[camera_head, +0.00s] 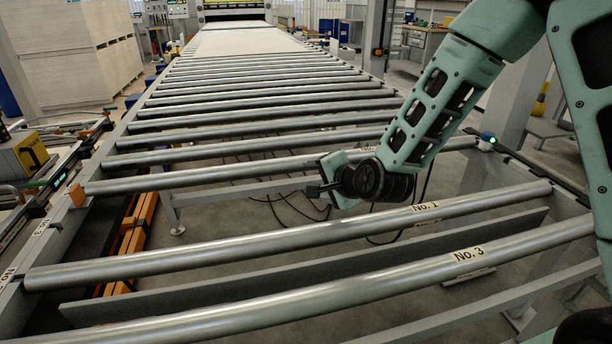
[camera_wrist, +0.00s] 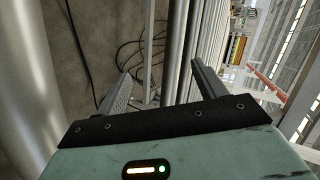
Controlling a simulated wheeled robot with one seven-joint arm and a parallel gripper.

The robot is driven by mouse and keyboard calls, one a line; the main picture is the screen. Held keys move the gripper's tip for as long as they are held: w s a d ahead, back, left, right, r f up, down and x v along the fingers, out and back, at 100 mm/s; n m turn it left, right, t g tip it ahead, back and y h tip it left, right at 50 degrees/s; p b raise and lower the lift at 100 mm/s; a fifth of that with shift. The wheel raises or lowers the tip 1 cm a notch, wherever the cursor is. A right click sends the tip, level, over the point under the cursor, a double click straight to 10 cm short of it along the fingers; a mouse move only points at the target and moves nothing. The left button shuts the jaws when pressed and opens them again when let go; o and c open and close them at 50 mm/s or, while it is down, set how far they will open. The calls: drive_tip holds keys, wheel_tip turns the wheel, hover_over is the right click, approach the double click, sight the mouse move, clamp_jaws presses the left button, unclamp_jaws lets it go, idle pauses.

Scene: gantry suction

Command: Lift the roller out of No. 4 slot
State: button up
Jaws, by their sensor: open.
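Long grey metal rollers lie across the conveyor. One near roller reads No. 1 (camera_head: 300,232) and a nearer one reads No. 3 (camera_head: 330,296). The first roller beyond the wide gap (camera_head: 230,174) has a small label that I cannot read. I cannot make out a No. 4 mark on any slot. My gripper (camera_head: 316,189) is over that gap, just on the near side of the far roller, and its fingers are partly hidden. In the wrist view, my gripper (camera_wrist: 161,68) is open and empty, its fingers apart, with rollers (camera_wrist: 180,45) beyond them.
Left frame rail (camera_head: 52,232) carries slot labels, hard to read. A grey crossbar (camera_head: 300,274) runs below the near rollers. Loose black cables (camera_head: 290,205) lie on the floor under the gap. A yellow box (camera_head: 22,155) stands left; a pallet stack (camera_head: 75,60) stands behind.

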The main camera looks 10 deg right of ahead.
drive_tip(key=w+d+f+m+t+h, duration=0.2)
drive_tip(key=w+d+m, duration=0.2)
drive_tip(key=d, duration=0.1)
drive_tip(key=shift+a+r+x, duration=0.1)
drive_tip(key=shift+r+x, duration=0.1)
drive_tip(key=shift+x, duration=2.6)
drive_tip(key=shift+a+r+x, duration=0.1)
drive_tip(key=shift+r+x, duration=0.05)
drive_tip(key=shift+x, duration=2.6)
drive_tip(key=shift+r+x, duration=0.2)
drive_tip(key=shift+x, duration=2.6)
drive_tip(key=shift+w, duration=0.15)
clamp_jaws()
drive_tip(key=shift+w+r+t, duration=0.1)
drive_tip(key=shift+r+t, duration=0.1)
drive_tip(key=shift+t, duration=0.1)
